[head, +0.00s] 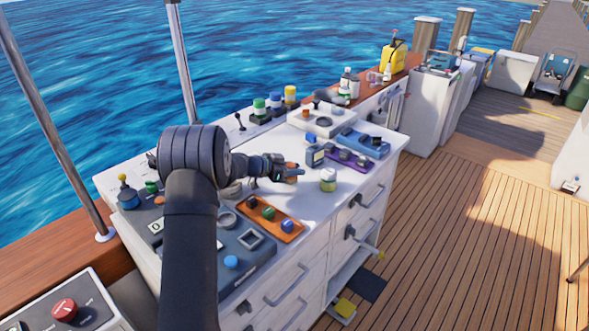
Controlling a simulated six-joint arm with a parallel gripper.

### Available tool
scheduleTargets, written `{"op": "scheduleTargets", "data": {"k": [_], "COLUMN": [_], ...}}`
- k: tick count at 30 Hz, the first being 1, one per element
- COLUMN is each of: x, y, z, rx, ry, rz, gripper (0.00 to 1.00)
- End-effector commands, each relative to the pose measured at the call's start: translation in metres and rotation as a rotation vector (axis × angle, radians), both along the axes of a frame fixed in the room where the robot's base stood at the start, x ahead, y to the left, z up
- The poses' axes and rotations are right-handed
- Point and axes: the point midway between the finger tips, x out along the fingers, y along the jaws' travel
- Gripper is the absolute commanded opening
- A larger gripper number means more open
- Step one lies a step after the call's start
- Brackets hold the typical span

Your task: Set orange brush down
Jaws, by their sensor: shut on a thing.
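My gripper (296,173) is above the white cabinet top (342,203), near its middle, with the arm reaching in from the lower left. It is shut on a small orange thing (291,167), which looks like the orange brush. The fingers hide most of it, and its bristles cannot be made out. I cannot tell whether it touches the cabinet top.
A jar with a yellow-green band (328,181) stands right of my gripper. A dark blue-grey container (314,157) and a purple tray (349,158) lie behind. An orange tray (269,218) with knobs is in front. Bare white surface lies around the jar.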

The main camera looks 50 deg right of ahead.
Motion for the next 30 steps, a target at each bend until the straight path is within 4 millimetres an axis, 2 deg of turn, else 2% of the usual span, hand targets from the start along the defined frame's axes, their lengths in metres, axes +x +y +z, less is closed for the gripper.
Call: {"op": "scheduleTargets", "data": {"k": [12, 13, 15, 16, 24, 29, 30], "x": [0.0, 0.0, 0.0, 0.0, 0.0, 0.0, 0.005], "y": [0.0, 0.0, 0.0, 0.0, 0.0, 0.001, 0.008], "z": [-0.01, -0.01, -0.01, -0.01, -0.009, 0.006, 0.007], "rx": [0.0, 0.0, 0.0, 0.0, 0.0, -0.001, -0.001], "ry": [0.0, 0.0, 0.0, 0.0, 0.0, -0.001, 0.001], "rz": [0.0, 0.0, 0.0, 0.0, 0.0, 0.001, 0.002], "gripper": [0.05, 0.35, 0.48, 0.51, 0.51, 0.51, 0.51]}}
